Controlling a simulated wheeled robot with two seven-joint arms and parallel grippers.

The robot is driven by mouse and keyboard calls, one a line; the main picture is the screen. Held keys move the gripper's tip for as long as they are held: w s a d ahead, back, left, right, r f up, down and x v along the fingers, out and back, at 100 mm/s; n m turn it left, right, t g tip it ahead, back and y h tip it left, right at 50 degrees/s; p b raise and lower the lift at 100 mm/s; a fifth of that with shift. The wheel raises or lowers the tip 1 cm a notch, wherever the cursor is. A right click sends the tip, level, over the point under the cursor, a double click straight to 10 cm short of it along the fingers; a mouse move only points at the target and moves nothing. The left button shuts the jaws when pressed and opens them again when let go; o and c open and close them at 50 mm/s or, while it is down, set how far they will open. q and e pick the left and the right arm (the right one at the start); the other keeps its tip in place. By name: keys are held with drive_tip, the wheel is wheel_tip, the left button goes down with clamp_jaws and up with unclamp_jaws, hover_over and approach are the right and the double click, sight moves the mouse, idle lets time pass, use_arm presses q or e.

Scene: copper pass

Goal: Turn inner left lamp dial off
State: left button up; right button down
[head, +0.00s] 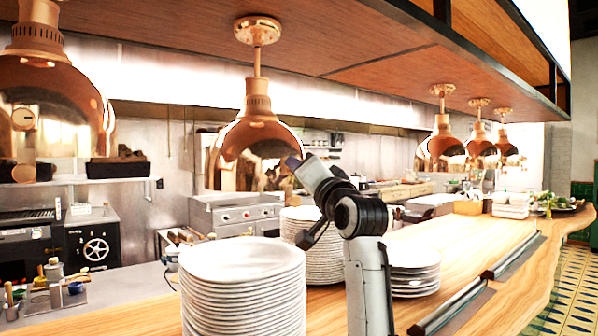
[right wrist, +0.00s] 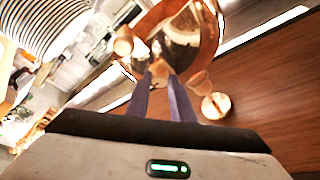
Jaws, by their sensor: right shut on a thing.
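The inner left lamp (head: 257,135) is a copper dome hanging from the wooden canopy in the middle left of the head view. My right gripper (head: 293,162) is raised against the right side of its dome. In the right wrist view the copper dome (right wrist: 190,40) fills the upper middle. The two dark fingers of the right gripper (right wrist: 163,80) close on the small copper-coloured dial (right wrist: 160,72) at the dome. The fingers partly hide the dial, and I cannot read its setting. My left gripper is not in view.
A tall plate stack (head: 243,262) stands on the wooden counter (head: 470,240), with more stacks behind and right of my arm. Another copper lamp (head: 50,95) hangs at far left, and several hang at right. The wooden canopy (head: 330,40) spans overhead.

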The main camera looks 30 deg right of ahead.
drive_tip(key=c, duration=1.6)
unclamp_jaws()
drive_tip(key=shift+o, duration=0.2)
drive_tip(key=b+v, duration=0.2)
drive_tip(key=v, duration=0.8)
drive_tip(key=shift+b, duration=0.35)
drive_tip(key=shift+s, duration=0.15)
